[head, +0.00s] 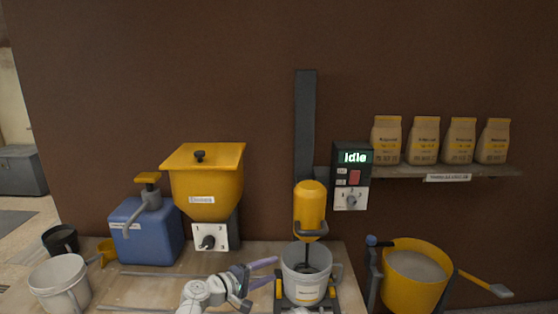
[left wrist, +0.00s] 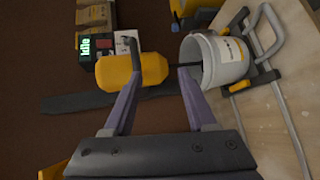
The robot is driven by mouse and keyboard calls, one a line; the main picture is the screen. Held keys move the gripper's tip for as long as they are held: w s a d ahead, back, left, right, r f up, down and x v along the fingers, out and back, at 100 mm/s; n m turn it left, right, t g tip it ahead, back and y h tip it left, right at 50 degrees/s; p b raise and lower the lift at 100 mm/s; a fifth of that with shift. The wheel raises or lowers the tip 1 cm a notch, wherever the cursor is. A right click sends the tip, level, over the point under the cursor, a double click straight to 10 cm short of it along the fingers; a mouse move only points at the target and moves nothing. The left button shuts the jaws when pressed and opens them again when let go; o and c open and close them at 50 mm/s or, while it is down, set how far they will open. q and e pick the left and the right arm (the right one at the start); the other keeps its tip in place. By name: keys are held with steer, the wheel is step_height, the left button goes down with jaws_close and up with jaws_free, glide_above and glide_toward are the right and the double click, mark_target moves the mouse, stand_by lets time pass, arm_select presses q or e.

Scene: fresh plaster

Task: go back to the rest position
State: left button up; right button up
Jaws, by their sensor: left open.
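My left gripper (head: 272,272) is open and empty, low in the head view, just left of the white bucket (head: 303,284). In the left wrist view its two purple fingers (left wrist: 160,78) stand apart, with the yellow mixer head (left wrist: 133,71) seen behind and between them, and nothing is held. The bucket also shows in the left wrist view (left wrist: 216,62), with the dark mixer shaft reaching into it. In the head view the yellow mixer head (head: 310,208) hangs above the bucket. My right gripper is in neither view.
A control box reading "Idle" (head: 352,176) is on the wall beside the dark post (head: 305,120). A yellow hopper (head: 207,182), blue pump container (head: 146,232) and white pail (head: 60,283) stand left. A yellow tub (head: 414,275) stands right. Several bags sit on a shelf (head: 445,171).

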arm_select(q)
steer(key=s+a+f+m+g+y, duration=0.9)
steer(key=s+a+f+y, duration=0.2)
steer(key=s+a+f, duration=0.45)
steer(key=s+d+r+m+p, duration=0.2)
steer(key=s+d, duration=0.1)
steer(key=d, duration=0.3)
steer(key=s+d+r+m+g+y+p, duration=0.1)
steer(key=s+d+r+p, duration=0.1)
steer(key=d, duration=0.4)
steer(key=shift+s+d+m+g+y+p, duration=0.15)
steer(key=shift+s+m+g+y+p, duration=0.2)
steer(key=shift+s+p, duration=0.35)
